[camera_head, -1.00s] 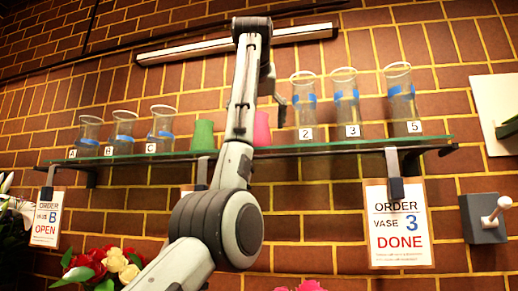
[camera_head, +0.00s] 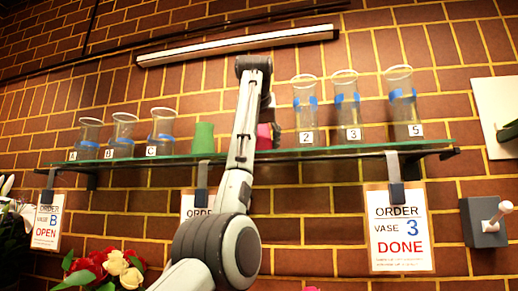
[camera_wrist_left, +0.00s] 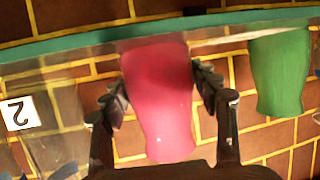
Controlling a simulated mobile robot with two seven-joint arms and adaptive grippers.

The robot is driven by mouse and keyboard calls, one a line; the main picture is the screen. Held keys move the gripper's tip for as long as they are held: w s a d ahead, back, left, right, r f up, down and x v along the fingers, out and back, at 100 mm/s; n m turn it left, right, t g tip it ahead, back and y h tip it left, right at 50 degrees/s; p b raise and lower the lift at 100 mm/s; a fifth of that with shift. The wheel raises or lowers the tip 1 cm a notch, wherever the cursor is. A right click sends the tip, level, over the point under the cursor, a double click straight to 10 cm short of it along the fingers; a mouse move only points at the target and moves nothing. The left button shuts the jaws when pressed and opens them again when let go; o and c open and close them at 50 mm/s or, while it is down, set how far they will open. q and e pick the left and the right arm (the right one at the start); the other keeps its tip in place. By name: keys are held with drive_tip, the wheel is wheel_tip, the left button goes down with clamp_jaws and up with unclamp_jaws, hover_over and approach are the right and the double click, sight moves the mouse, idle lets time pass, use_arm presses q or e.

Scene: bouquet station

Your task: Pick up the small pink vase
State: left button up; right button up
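The small pink vase (camera_head: 264,137) stands on the glass shelf, partly hidden behind my left arm in the head view. In the left wrist view the pink vase (camera_wrist_left: 160,100) fills the middle, upside down in the picture. My left gripper (camera_wrist_left: 162,90) has one finger on each side of it. The fingers are spread about as wide as the vase, and I see no clear grip; contact is hard to tell. In the head view the left gripper (camera_head: 272,131) is mostly hidden by the arm. My right gripper is not in view.
A green vase (camera_head: 203,138) stands left of the pink one; it also shows in the wrist view (camera_wrist_left: 279,72). Clear labelled vases stand farther left, and vase 2 (camera_head: 306,110) is close on the right. The glass shelf (camera_head: 350,149) is narrow, against a brick wall.

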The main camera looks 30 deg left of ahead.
use_arm(q)
drive_tip(key=c, duration=1)
drive_tip(key=shift+r, duration=0.1)
drive_tip(key=shift+c, duration=0.7)
